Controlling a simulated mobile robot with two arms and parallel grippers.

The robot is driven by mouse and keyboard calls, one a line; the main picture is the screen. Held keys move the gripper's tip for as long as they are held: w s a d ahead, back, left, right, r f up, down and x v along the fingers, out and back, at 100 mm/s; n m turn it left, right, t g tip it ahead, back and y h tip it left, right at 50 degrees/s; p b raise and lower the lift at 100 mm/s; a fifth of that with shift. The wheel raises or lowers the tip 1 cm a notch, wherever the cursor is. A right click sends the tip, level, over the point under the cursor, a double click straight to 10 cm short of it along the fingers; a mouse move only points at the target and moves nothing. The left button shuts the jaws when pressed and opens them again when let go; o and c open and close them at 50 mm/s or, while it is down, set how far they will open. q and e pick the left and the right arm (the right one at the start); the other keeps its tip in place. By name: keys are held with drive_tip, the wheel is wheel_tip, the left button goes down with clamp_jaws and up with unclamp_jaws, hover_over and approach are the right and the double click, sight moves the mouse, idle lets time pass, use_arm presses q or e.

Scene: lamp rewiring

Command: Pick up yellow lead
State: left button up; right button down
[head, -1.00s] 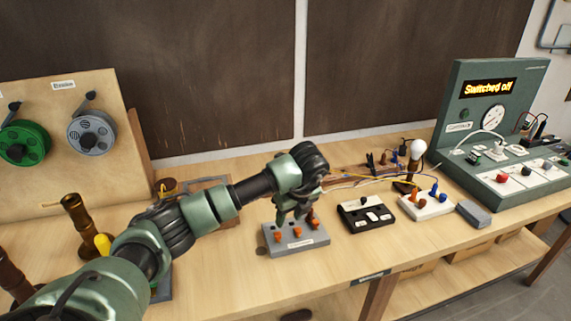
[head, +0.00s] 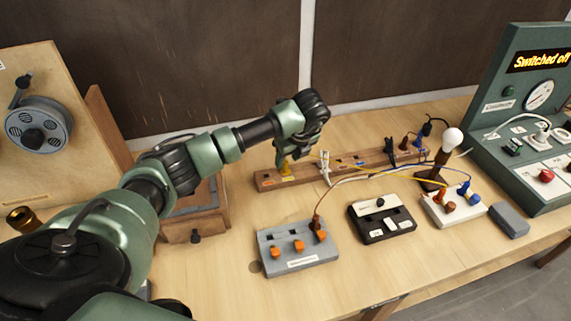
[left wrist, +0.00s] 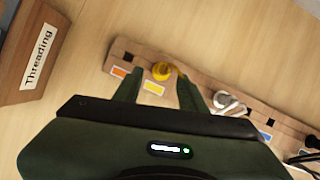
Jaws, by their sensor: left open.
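The yellow lead's round plug (left wrist: 161,70) stands in the left part of a long wooden rack (head: 345,167), by a yellow label. In the head view the yellow plug (head: 286,170) is partly hidden under my left gripper (head: 284,158). A thin yellow wire runs right from there toward the white lamp block. In the left wrist view my left gripper (left wrist: 160,83) is open, with one finger on each side of the plug and visible gaps between. I cannot tell how deep the fingers reach. My right gripper is not in view.
A white clip or plug (head: 325,167) stands in the rack to the right. In front are a grey terminal block (head: 298,262), a black switch block (head: 382,238) and a white block (head: 434,212) with a bulb behind it. A wooden box marked "Threading" (left wrist: 36,60) lies left.

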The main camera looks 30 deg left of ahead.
sight(286, 162)
use_arm(q)
drive_tip(key=x, duration=0.2)
drive_tip(key=p+x, duration=0.1)
drive_tip(key=x, duration=0.1)
drive_tip(key=shift+w+a+p, duration=0.1)
drive_tip(key=shift+w+p, duration=0.15)
drive_tip(key=shift+p, duration=0.05)
drive_tip(key=shift+w+a+f, duration=0.1)
drive_tip(key=shift+a+f, duration=0.05)
drive_tip(key=shift+f, duration=0.25)
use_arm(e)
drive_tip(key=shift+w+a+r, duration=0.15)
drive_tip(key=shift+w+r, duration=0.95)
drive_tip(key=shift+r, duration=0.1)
use_arm(q)
clamp_jaws()
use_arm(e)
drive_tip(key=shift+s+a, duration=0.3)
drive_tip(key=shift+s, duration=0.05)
use_arm(q)
drive_tip(key=shift+r, duration=0.1)
